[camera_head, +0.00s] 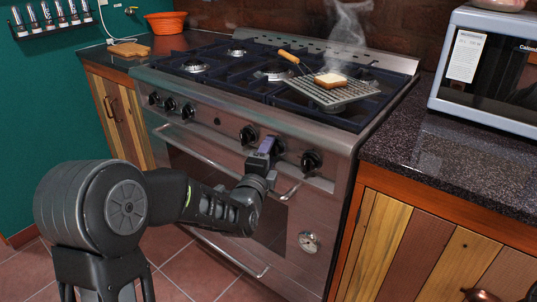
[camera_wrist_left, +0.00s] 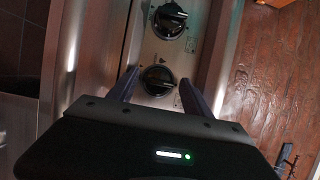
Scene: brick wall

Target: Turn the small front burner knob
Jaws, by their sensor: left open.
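The stove (camera_head: 300,170) has a row of black round knobs along its steel front panel. My left gripper (camera_head: 268,146) is at this panel, in front of a knob (camera_head: 280,147) in the right-hand group, which it partly hides. In the left wrist view this knob (camera_wrist_left: 158,80) shows between the two fingers of the open left gripper (camera_wrist_left: 157,77). I cannot tell whether the fingers touch it. A second knob (camera_wrist_left: 170,19) shows above it there. No label that tells which burner each knob serves can be read. My right gripper is out of view.
An oven handle bar (camera_head: 215,163) runs below the knobs, close to my left wrist. A microwave (camera_head: 485,65) stands on the right counter (camera_head: 450,155).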

